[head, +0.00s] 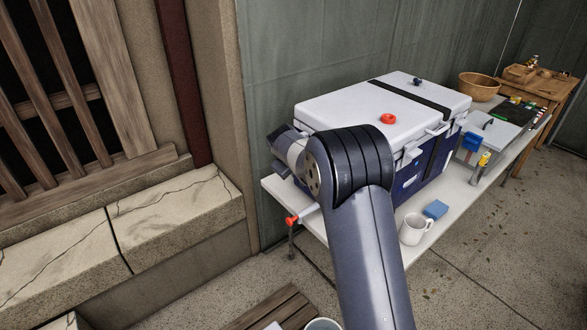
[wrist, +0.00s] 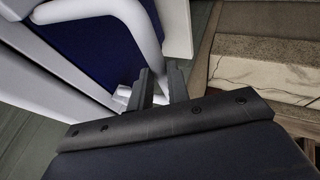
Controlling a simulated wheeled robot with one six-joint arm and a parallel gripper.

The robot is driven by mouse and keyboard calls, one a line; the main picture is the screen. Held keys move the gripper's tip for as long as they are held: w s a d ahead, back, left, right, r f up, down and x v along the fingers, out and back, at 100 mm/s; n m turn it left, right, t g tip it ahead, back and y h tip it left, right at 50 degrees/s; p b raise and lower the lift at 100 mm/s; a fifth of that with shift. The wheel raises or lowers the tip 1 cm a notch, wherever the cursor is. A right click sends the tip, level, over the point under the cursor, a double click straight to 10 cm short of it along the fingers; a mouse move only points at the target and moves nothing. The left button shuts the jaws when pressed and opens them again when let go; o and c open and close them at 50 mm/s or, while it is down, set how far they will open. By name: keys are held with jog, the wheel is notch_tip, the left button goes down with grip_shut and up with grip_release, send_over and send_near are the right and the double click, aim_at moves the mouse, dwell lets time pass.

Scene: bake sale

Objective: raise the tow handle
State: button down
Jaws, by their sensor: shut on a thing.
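A big cooler with a white lid (head: 340,108) and dark blue body stands on a long pale table. In the wrist view its blue side (wrist: 75,45) fills the upper left. The tow handle (wrist: 148,32) is a thick white tube that bends along this side. My gripper (wrist: 161,86) is shut on the tube of the tow handle, its two dark fingers on either side of it. In the head view my own arm hides the gripper and the gripped part of the handle.
The table (head: 455,185) also holds a white mug (head: 412,229), a blue block (head: 435,209) and a wooden bowl (head: 477,87). A red-tipped clamp-like piece (head: 292,221) is at its near left end. A stone ledge (head: 175,210) runs at left. Open floor lies at right.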

jog(key=shift+w+d+r, duration=0.25)
jog(key=shift+d+r, duration=0.05)
jog(key=shift+r, duration=0.2)
jog(key=c, duration=1.8)
grip_release()
jog(key=o, duration=0.5)
jog(key=shift+w+d+f, duration=0.1)
jog(key=shift+d+f, duration=0.1)
jog(key=shift+f, duration=0.05)
jog(key=shift+c, duration=0.2)
jog(key=shift+a, duration=0.15)
jog(key=b+v, duration=0.1)
jog(key=v, duration=1)
jog(key=shift+b, duration=0.35)
jog(key=shift+f, duration=0.25)
